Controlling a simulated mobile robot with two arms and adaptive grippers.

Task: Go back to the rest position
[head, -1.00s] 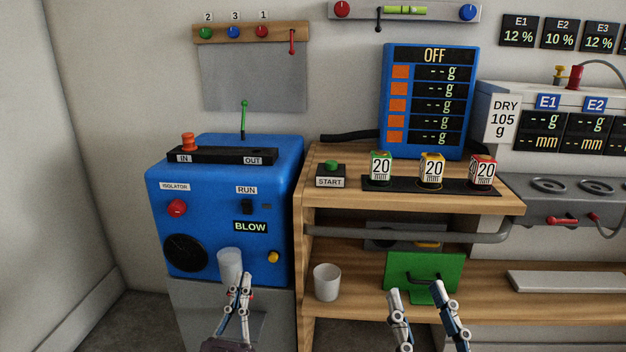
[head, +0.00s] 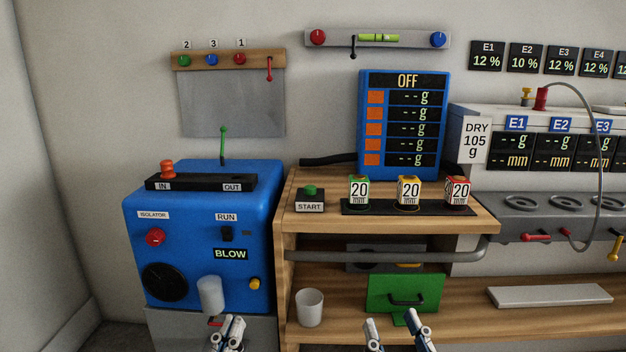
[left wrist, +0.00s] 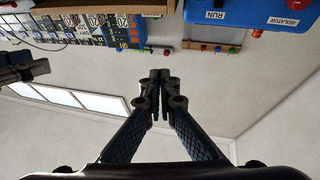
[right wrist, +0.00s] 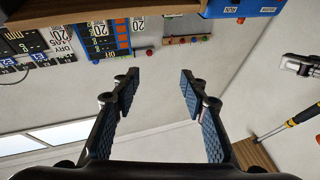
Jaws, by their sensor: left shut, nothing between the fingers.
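My left gripper (head: 228,330) is at the bottom of the head view, in front of the lower part of the blue blower machine (head: 205,258). Its fingers are together and empty, as the left wrist view (left wrist: 160,78) also shows. My right gripper (head: 394,332) is at the bottom of the head view, in front of the shelf below the green panel (head: 404,293). Its fingers stand apart with nothing between them, which the right wrist view (right wrist: 157,82) shows clearly.
A white cup (head: 309,308) stands on the lower shelf. A pale cylinder (head: 210,294) is at the blower's front. The wooden bench (head: 470,222) carries a start button (head: 310,200) and several 20 mm blocks. A white slab (head: 549,296) lies to the right.

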